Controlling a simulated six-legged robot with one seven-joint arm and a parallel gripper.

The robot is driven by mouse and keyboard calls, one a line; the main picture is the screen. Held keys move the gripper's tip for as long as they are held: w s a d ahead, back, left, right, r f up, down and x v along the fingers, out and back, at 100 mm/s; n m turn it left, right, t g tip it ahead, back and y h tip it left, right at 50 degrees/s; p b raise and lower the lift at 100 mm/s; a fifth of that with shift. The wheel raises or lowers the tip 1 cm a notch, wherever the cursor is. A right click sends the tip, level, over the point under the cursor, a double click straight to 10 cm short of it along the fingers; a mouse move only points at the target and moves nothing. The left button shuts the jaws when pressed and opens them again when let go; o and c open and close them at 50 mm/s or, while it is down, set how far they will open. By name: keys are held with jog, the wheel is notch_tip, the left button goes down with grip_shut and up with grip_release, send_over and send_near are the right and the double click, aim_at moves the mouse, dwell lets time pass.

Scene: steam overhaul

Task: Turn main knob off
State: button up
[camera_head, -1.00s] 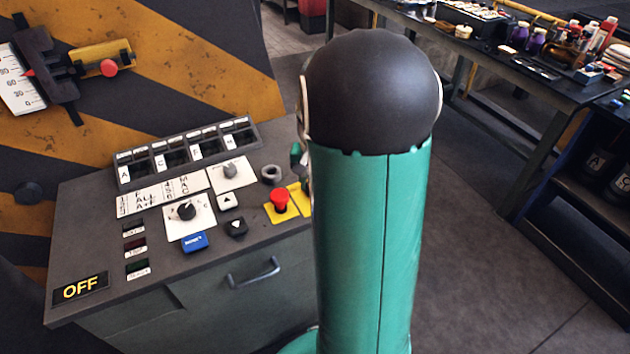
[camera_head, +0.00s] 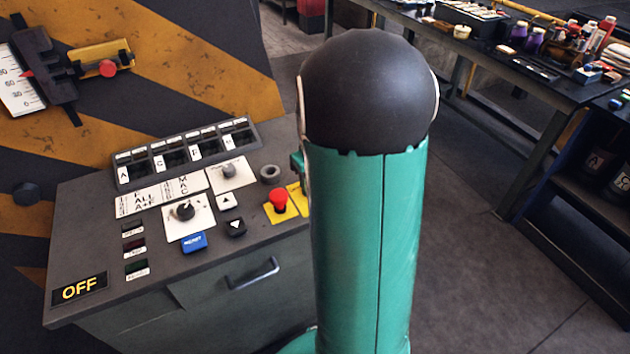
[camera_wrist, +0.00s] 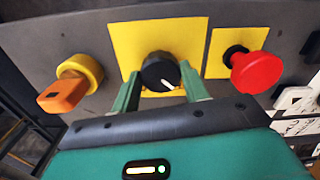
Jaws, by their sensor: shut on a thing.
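The main knob (camera_wrist: 160,72) is a round black knob with a white pointer line, on a yellow plate (camera_wrist: 187,33) in the wrist view. The line slants toward the lower right of that picture. My gripper (camera_wrist: 161,88) has its two green fingers on either side of the knob and is shut on it. In the head view my green and black arm hides the knob and most of the gripper. A lit sign (camera_head: 80,289) on the console reads OFF in yellow.
A red mushroom button (camera_wrist: 256,71) stands just right of the knob. An orange key-like handle in a yellow ring (camera_wrist: 80,78) sticks out at the left. The console (camera_head: 200,260) also carries a black selector (camera_head: 185,210) and a blue button (camera_head: 194,242).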

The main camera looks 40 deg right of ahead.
jog(key=shift+n, duration=0.3)
jog(key=o, duration=1)
notch_tip(320, 180, up, 14)
jog(key=shift+f, duration=0.1)
dwell(0.5)
